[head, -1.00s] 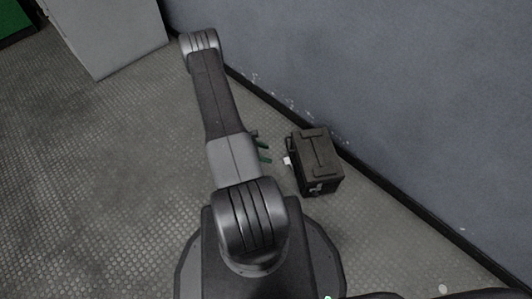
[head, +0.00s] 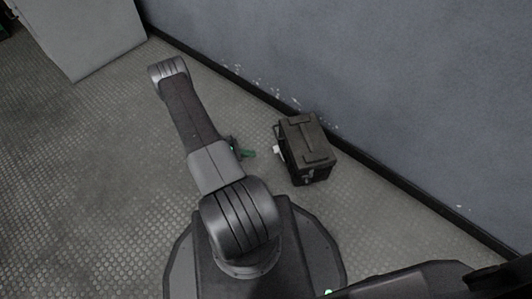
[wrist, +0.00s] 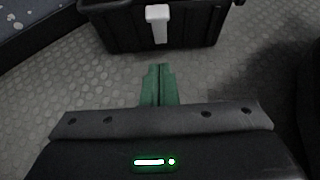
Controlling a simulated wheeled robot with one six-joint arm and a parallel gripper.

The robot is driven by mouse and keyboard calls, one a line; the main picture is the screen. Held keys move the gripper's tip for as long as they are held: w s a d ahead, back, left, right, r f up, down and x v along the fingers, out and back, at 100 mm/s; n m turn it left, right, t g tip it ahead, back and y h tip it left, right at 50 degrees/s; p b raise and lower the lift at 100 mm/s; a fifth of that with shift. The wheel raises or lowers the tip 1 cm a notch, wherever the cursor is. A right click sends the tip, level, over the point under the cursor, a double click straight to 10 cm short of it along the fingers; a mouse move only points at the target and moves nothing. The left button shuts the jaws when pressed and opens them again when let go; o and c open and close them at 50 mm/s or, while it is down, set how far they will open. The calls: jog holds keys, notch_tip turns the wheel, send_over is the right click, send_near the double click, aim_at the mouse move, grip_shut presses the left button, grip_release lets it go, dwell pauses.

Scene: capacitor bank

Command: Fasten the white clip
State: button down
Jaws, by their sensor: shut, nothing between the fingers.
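The white clip (wrist: 157,24) hangs on the near face of a black box (wrist: 190,30) at the top of the wrist view. In the head view the clip (head: 278,149) is a small white patch on the left side of the box (head: 308,150), which stands on the floor with its lid down. My gripper (wrist: 159,68) has green fingers that are closed together and empty. They point toward the box below the clip, with a gap of floor between. In the head view the gripper (head: 249,153) shows left of the box, partly hidden by my arm.
A grey-blue wall (head: 370,90) with a dark skirting runs close behind the box. A pale grey cabinet (head: 85,35) stands at the upper left. The textured floor (head: 80,190) is clear to the left.

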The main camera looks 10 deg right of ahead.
jog(key=d+b, duration=0.2)
jog(key=d, duration=0.5)
jog(key=shift+w+d+f, duration=0.2)
jog(key=shift+w+f, duration=0.05)
jog(key=shift+f, duration=0.15)
